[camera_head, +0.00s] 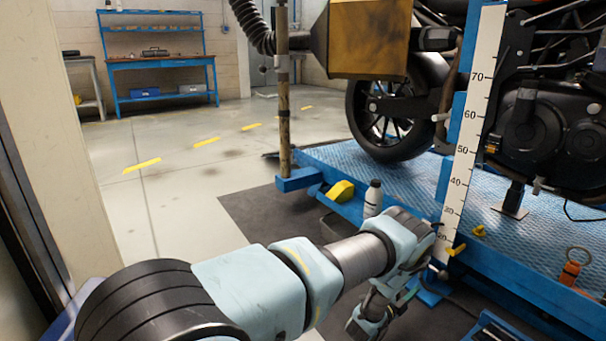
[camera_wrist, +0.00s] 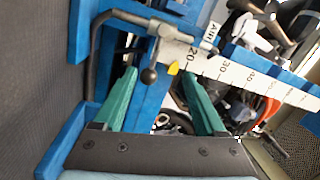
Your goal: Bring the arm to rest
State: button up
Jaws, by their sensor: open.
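My arm (camera_head: 270,285) reaches from the lower left of the head view toward the blue lift and bends down at its far end. My gripper shows in the wrist view (camera_wrist: 159,75) with two green fingers spread apart and nothing held between them. In the head view the gripper's fingers are not clear below the wrist.
A white measuring scale (camera_head: 466,150) stands upright close to my wrist. A motorcycle (camera_head: 545,130) stands on the blue lift platform (camera_head: 400,185). A bottle (camera_head: 373,198) and a yellow wedge (camera_head: 340,191) are behind my forearm. The floor (camera_head: 190,190) at left is open; a blue workbench (camera_head: 160,62) stands far back.

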jog(key=w+a+r+n+t+y+p, duration=0.1)
jog(key=w+a+r+n+y, duration=0.3)
jog(key=w+r, duration=0.3)
jog(key=w+a+r+n+y+p, duration=0.2)
jog(key=w+a+r+n+y, duration=0.15)
jog(key=w+r, duration=0.25)
jog(key=w+a+r+n+g+y+p, duration=0.15)
jog(key=a+r+n+y, duration=0.45)
jog(key=a+r, duration=0.7)
jog(key=s+a+r+n+g+y+p, duration=0.1)
jog(key=s+a+r+n+g+p, duration=0.2)
jog(key=s+a, duration=0.35)
jog(key=s+a+r+n+g+p, duration=0.1)
jog(key=s+a+r+n, duration=0.4)
jog(key=a, duration=0.3)
jog(key=s+a+r+n+g+y+p, duration=0.15)
jog(key=s+a+r, duration=0.3)
jog(key=s, duration=0.45)
jog(key=s+a+r+n+g, duration=0.25)
jog(key=s+a+r, duration=0.2)
jog(key=s, duration=0.45)
jog(key=w+p+v, duration=0.3)
jog(key=p+v, duration=1.5)
jog(key=p, duration=0.1)
jog(key=w+r+p+v, duration=0.1)
jog(key=w+p+v, duration=0.3)
jog(key=p+v, duration=1.4)
jog(key=shift+a+r+g+p, duration=0.2)
jog(key=shift+r+g+p, duration=0.2)
jog(key=shift+p, duration=0.25)
